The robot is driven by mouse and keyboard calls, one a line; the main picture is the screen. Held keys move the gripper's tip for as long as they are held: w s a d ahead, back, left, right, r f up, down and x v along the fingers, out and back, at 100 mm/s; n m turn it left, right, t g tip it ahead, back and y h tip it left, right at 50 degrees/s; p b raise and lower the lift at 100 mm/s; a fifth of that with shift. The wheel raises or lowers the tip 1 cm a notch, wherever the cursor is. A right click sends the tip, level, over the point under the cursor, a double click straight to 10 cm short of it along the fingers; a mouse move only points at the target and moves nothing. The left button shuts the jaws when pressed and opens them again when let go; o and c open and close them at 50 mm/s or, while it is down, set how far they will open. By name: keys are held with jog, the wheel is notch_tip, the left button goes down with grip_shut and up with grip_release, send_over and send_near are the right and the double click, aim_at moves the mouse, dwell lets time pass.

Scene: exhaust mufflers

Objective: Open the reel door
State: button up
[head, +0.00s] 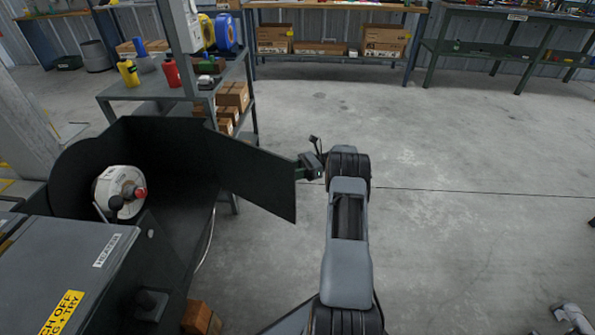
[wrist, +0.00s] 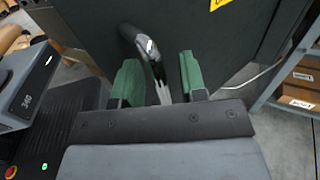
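The reel door (head: 255,170) is a flat black panel that stands swung out to the right of the black reel housing (head: 130,150). A white reel (head: 118,190) with a red knob shows inside the housing. My gripper (head: 307,170) is at the door's free right edge. In the wrist view the door (wrist: 225,50) fills the upper middle. A curved metal handle (wrist: 150,48) on it runs down between the green fingers of my gripper (wrist: 161,78). The fingers are apart, with gaps visible beside the handle. The handle's lower end is hidden.
A grey cabinet (head: 75,270) with a yellow label stands at front left. A shelf (head: 160,90) with bottles, reels and boxes stands behind the door. Workbenches (head: 330,75) line the back wall.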

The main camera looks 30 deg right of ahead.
jog(key=s+a+r+p, duration=0.1)
jog(key=s+r+p, duration=0.35)
jog(key=r, duration=0.45)
jog(key=s+a+r+p, duration=0.2)
jog(key=s+a+r, duration=0.1)
jog(key=s, duration=0.5)
jog(key=shift+s+a, duration=0.35)
jog(key=shift+a, duration=0.1)
